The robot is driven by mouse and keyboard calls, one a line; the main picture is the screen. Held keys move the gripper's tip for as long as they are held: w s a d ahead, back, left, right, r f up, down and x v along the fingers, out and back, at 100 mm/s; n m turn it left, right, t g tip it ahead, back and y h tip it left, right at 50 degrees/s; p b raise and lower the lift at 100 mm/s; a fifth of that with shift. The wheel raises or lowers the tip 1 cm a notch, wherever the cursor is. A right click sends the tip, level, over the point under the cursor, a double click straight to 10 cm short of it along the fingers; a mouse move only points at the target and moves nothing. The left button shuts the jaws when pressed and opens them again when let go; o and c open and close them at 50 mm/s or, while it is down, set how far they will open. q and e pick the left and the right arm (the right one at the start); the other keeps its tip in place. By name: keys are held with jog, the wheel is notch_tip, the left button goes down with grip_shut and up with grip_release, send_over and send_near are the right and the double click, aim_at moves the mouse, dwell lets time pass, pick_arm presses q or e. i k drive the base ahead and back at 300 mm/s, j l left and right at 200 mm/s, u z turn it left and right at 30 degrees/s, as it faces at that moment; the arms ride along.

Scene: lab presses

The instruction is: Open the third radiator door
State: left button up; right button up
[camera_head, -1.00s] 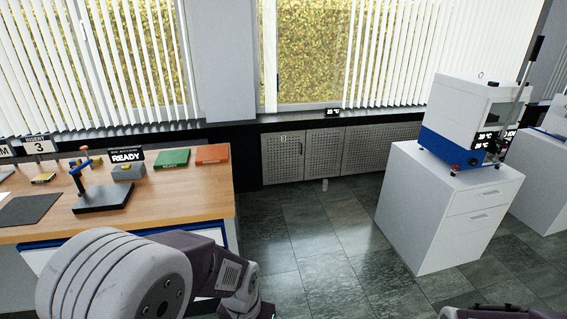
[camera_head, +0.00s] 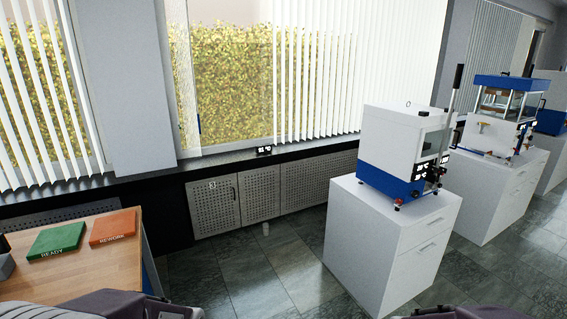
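The third radiator door (camera_head: 212,208) is a light grey perforated panel marked with a small "3", low on the wall under the window. It looks shut, flush with the panel beside it, and a small dark handle (camera_head: 235,194) shows at its right edge. Parts of my arms show at the bottom left and bottom right edges. Neither gripper is in view, so whether they are open or shut is hidden.
A white cabinet (camera_head: 375,240) bearing a blue-and-white press (camera_head: 400,155) stands at the right.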

aim_at(214, 203)
jog(key=i+j+u, duration=0.15)
jog(key=i, duration=0.35)
jog(key=i+u, duration=0.2)
jog(key=i, duration=0.3)
jog(key=i+l+u, duration=0.15)
jog(key=i, duration=0.4)
jog(key=i+l+u, duration=0.15)
jog(key=i, duration=0.35)
jog(key=i+l+u, duration=0.2)
jog(key=i, duration=0.3)
jog(key=i+l+u, duration=0.15)
jog(key=i, duration=0.35)
jog(key=i+u, duration=0.25)
jog(key=i, duration=0.45)
jog(key=i+l+u, duration=0.2)
jog(key=i, duration=0.45)
